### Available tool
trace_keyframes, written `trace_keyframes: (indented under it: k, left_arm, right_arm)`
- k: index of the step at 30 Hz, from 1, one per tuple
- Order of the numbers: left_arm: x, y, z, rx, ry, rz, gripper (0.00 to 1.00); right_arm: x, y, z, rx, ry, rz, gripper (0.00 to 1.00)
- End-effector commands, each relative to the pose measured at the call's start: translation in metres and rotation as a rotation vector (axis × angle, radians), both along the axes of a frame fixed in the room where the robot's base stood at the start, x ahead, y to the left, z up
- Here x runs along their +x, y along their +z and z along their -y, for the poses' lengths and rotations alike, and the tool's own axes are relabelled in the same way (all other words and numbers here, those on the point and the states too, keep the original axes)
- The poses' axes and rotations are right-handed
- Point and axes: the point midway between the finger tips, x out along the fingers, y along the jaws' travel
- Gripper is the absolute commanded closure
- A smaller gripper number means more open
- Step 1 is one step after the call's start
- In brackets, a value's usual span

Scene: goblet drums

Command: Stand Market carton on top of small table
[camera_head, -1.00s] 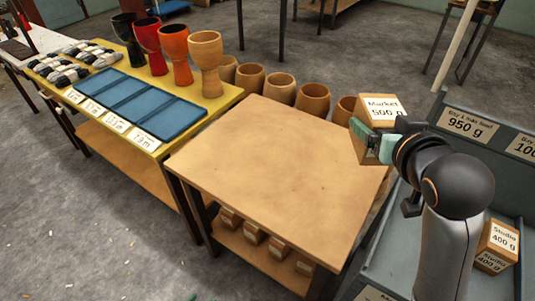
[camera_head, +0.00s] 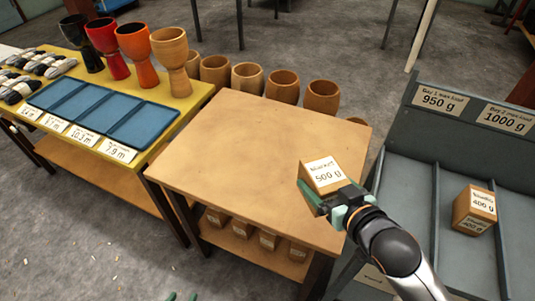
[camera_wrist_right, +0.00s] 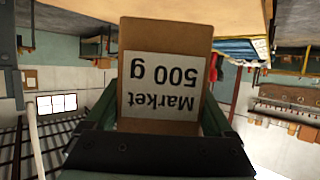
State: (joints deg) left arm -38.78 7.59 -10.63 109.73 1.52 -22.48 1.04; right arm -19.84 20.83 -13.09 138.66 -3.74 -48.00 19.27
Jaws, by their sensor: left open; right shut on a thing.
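The Market carton (camera_head: 322,172) is a brown box with a white "Market 500 g" label. My right gripper (camera_head: 322,192) is shut on it, with green fingers on its sides. In the head view the carton appears over the right part of the small table (camera_head: 240,150), slightly tilted; I cannot tell whether it touches the wooden top. In the right wrist view the carton (camera_wrist_right: 165,30) is between the fingers, its label upside down. My left gripper (camera_head: 182,297) shows only its green fingertips at the bottom edge, apart and empty.
The small table's top is otherwise bare; several small cartons (camera_head: 240,228) sit on its lower shelf. A grey divided tray (camera_head: 410,190) at right holds a Studio carton (camera_head: 473,210). A yellow table (camera_head: 180,105) with goblet drums (camera_head: 172,55) and blue tray (camera_head: 100,110) stands left.

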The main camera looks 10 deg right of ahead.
Motion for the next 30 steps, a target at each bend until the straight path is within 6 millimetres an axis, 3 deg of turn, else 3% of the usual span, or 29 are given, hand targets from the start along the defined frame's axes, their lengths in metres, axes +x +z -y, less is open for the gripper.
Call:
trace_keyframes:
  k: [5,14,18,30]
  left_arm:
    - [-0.001,-0.002,-0.001,0.000,0.001,-0.002,0.48]
    - [-0.001,-0.009,-0.001,0.002,0.002,-0.005,0.48]
    - [-0.003,-0.018,0.000,0.002,-0.001,-0.016,0.48]
    - [0.003,-0.016,0.011,-0.014,-0.017,-0.004,0.48]
  right_arm:
    - [0.022,-0.009,-0.005,0.004,0.005,0.008,1.00]
    - [0.089,-0.039,-0.017,0.004,0.005,0.008,1.00]
    - [0.109,-0.067,-0.021,0.004,0.004,0.004,1.00]
    - [0.136,-0.099,-0.026,0.003,0.005,0.007,1.00]
